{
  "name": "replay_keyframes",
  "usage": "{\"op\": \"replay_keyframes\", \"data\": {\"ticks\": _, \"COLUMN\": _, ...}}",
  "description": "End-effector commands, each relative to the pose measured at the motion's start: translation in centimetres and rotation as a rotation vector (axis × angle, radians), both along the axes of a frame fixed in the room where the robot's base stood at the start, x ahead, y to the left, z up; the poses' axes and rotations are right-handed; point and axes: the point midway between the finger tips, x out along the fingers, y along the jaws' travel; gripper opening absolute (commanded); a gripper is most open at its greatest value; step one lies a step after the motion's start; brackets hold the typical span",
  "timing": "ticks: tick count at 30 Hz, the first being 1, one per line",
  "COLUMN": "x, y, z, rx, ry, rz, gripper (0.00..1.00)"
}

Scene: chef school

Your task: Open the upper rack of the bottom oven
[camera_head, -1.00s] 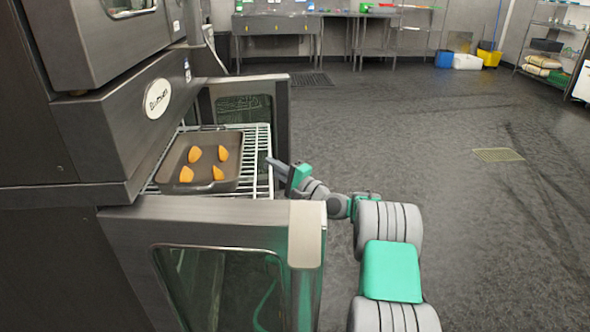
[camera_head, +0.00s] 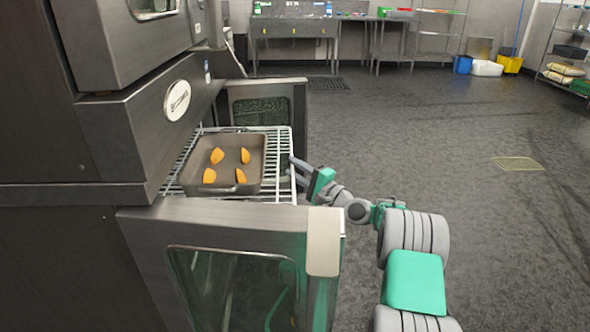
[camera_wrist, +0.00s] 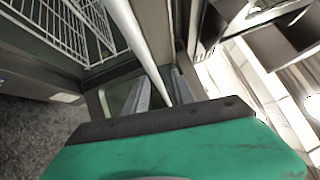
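The bottom oven's doors stand open, the near door (camera_head: 230,224) at the front and the far door (camera_head: 300,95) behind. The upper rack (camera_head: 283,188), a pale wire grid, sticks out between them and bears a grey tray (camera_head: 258,178) with several orange wedges (camera_head: 217,156). My gripper (camera_head: 296,163) is at the rack's outer edge. In the wrist view, a pale bar (camera_wrist: 137,42), apparently the rack's front rail, runs down between my two grey fingers (camera_wrist: 162,92). The fingers look apart around it. Firm contact is not clear.
The near door's thick edge (camera_head: 324,240) stands close to my arm, between it and the oven. The floor (camera_head: 430,120) to the right is clear. Steel tables (camera_head: 290,22) and a shelf (camera_head: 565,55) are far back.

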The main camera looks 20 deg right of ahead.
Motion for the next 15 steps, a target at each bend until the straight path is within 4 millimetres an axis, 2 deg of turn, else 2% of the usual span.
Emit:
{"op": "replay_keyframes", "data": {"ticks": 4, "x": -1.0, "y": -0.8, "z": -0.1, "rx": 0.001, "ry": 0.003, "rz": -0.002, "gripper": 0.31}}
{"op": "replay_keyframes", "data": {"ticks": 10, "x": -4.5, "y": -3.0, "z": -0.5, "rx": 0.001, "ry": 0.003, "rz": -0.004, "gripper": 0.31}}
{"op": "replay_keyframes", "data": {"ticks": 15, "x": -6.4, "y": -4.1, "z": -1.0, "rx": 0.002, "ry": 0.001, "rz": -0.002, "gripper": 0.31}}
